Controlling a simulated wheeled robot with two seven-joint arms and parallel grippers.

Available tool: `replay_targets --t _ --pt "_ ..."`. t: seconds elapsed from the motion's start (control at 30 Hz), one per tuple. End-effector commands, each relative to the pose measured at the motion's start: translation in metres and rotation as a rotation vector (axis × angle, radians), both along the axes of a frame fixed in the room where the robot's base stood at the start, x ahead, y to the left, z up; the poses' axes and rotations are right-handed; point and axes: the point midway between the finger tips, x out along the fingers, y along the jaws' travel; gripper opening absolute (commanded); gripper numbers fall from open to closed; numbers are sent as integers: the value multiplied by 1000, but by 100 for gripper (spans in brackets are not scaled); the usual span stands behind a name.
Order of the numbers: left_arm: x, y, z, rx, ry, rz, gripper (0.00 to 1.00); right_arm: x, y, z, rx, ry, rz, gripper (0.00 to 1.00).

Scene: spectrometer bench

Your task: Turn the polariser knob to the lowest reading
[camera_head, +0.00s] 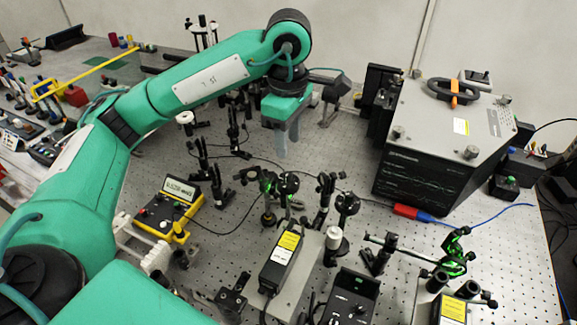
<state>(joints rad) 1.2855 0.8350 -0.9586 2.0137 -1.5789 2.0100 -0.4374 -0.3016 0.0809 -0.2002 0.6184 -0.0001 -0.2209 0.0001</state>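My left gripper (286,143) hangs fingers down above the middle of the optical bench, behind the round optic mounts. Its grey fingers overlap in this view, so the gap between them is unclear. I see nothing held in it. The round dark mounts (288,184) stand on posts below and in front of it, one with green light on it. Another round mount (347,204) stands to the right. I cannot tell which one carries the polariser knob. A yellow meter (158,221) with a lit display (179,189) stands left of the mounts; its digits are too small to read surely. My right gripper is out of view.
A large grey instrument box (438,150) stands at right. A boxed laser unit (281,258) and a black controller (350,299) sit in front. Several posts crowd the centre. Cables (235,224) cross the perforated bench. Bare bench shows around the meter's right side.

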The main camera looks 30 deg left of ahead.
Motion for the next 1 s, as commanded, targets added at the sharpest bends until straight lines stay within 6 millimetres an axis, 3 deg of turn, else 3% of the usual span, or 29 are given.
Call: replay_targets --t 0.13,0.6,1.0 --pt "-1 0 -19 -1 4 -1 39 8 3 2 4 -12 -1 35" --pt "-1 0 -77 1 3 1 39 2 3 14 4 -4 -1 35" --pt "0 0 -85 0 -1 0 39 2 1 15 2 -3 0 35"
